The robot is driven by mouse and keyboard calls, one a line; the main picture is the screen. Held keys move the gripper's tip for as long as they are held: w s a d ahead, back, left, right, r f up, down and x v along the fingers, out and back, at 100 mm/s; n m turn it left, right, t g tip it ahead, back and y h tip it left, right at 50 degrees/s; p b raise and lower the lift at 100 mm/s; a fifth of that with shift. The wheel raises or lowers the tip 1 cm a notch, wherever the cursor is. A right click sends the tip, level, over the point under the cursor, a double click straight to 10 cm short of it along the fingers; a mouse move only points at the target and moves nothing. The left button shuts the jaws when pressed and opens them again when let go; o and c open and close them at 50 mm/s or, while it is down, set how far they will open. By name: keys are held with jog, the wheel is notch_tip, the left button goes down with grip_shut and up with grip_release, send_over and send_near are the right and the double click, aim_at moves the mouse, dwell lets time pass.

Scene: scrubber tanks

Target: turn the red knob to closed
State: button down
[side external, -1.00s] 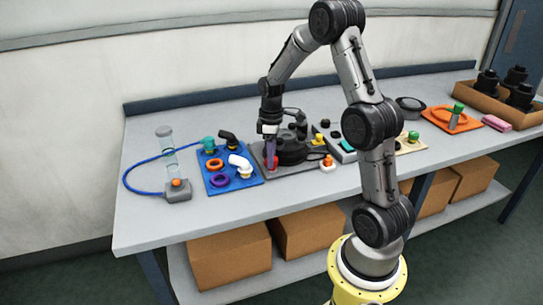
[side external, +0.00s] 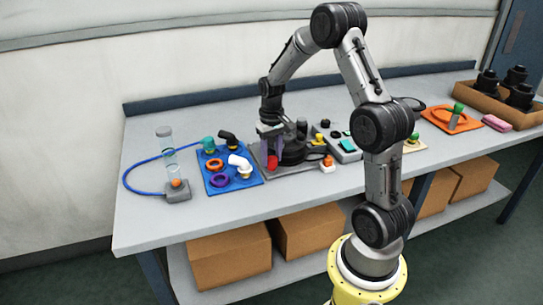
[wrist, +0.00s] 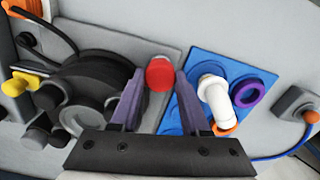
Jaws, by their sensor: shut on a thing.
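The red knob (wrist: 160,74) shows between the two purple fingertips in the wrist view. In the side external view the red knob (side external: 272,162) is at the left end of a dark grey plate (side external: 297,168). My gripper (wrist: 158,79) points down at the plate and is shut on the red knob, one finger on each side. My gripper also shows in the side external view (side external: 271,153), where its fingers partly hide the knob. Any open or closed marking by the knob is too small to read.
A black round housing (wrist: 91,88) with pipe stubs stands close beside the knob. On the other side is a blue board (wrist: 183,119) with a white elbow pipe (wrist: 214,97) and a purple ring (wrist: 250,91). A clear tube (side external: 168,150) stands farther left.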

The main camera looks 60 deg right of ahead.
aim_at(272, 158)
jog(key=shift+r+m, duration=0.1)
jog(key=shift+m, duration=1)
jog(key=c, duration=0.7)
grip_release()
notch_tip(272, 158, up, 14)
jog(key=shift+f, duration=0.1)
